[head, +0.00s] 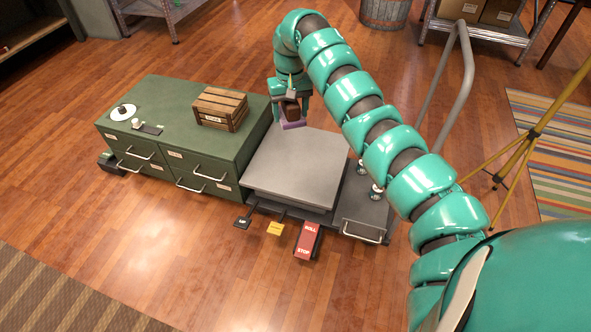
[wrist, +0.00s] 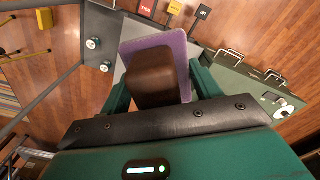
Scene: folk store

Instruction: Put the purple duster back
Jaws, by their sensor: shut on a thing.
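The purple duster (head: 294,125) has a flat purple pad and a brown block handle. My gripper (head: 290,105) is shut on its handle, above the far left part of the grey lift table's top (head: 290,172). In the wrist view, the brown handle (wrist: 155,78) sits between the teal fingers, with the purple pad (wrist: 182,48) beyond it. I cannot tell whether the pad touches the table top. A wooden crate (head: 221,109) with slatted sides and a small label stands on the green drawer cabinet (head: 165,100). I cannot see inside the crate.
A white disc with a dark knob (head: 123,112) and a small device (head: 147,128) lie on the cabinet's left part. Pedals, including a red one (head: 307,240), stick out in front of the lift table. A grey push handle (head: 455,90) and a yellow tripod (head: 525,140) stand right.

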